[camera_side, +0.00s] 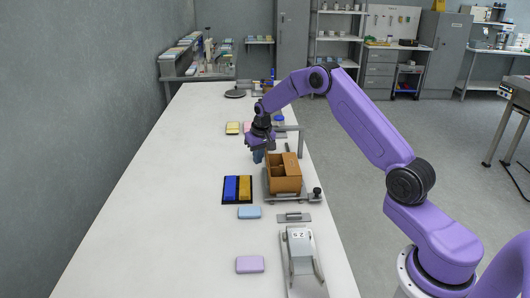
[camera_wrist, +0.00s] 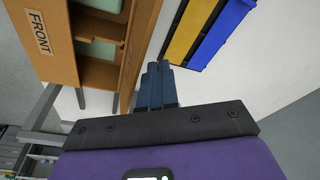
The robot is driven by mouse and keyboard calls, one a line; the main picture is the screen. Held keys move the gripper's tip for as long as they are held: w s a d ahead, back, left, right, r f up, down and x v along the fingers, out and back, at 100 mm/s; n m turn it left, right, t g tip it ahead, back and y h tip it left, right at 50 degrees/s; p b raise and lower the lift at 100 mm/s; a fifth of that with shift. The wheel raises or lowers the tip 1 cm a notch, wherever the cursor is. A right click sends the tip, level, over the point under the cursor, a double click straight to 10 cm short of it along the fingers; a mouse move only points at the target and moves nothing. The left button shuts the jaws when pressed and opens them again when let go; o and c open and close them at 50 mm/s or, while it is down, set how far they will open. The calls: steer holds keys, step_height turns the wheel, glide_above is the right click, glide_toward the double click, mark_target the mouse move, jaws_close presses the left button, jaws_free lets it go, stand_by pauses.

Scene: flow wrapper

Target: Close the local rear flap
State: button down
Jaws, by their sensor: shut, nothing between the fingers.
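An open brown carton (camera_side: 283,184) sits in a grey holder on the bench in the side view, with a raised brown panel at its far right. In the wrist view the carton (camera_wrist: 62,65) fills the upper left, with FRONT lettered on it and pale green items inside. A long brown flap or wall (camera_wrist: 137,45) runs down its right side; I cannot tell which flap this is. My gripper (camera_side: 258,158) is just beyond the carton's far left corner. Its blue fingers (camera_wrist: 156,78) are together and empty, beside the brown edge; contact is unclear.
A black tray with blue (camera_side: 230,188) and yellow (camera_side: 245,188) blocks lies left of the carton. Light blue (camera_side: 249,212) and lilac (camera_side: 250,264) blocks and a grey stand (camera_side: 301,258) are nearer. A grey post (camera_side: 300,140) stands behind. The bench's left side is clear.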

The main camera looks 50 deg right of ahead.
steer(key=shift+s+d, duration=1.2)
steer(key=shift+d, duration=0.05)
steer(key=r, duration=0.3)
steer(key=shift+w+a+r, duration=0.35)
steer(key=shift+w, duration=0.05)
steer(key=shift+g, duration=0.9)
steer(key=s+d, duration=0.2)
steer(key=d, duration=0.1)
steer(key=shift+s+r, duration=0.4)
steer(key=shift+s+d+y, duration=0.15)
steer(key=shift+y, duration=0.15)
steer(key=shift+f, duration=2.45)
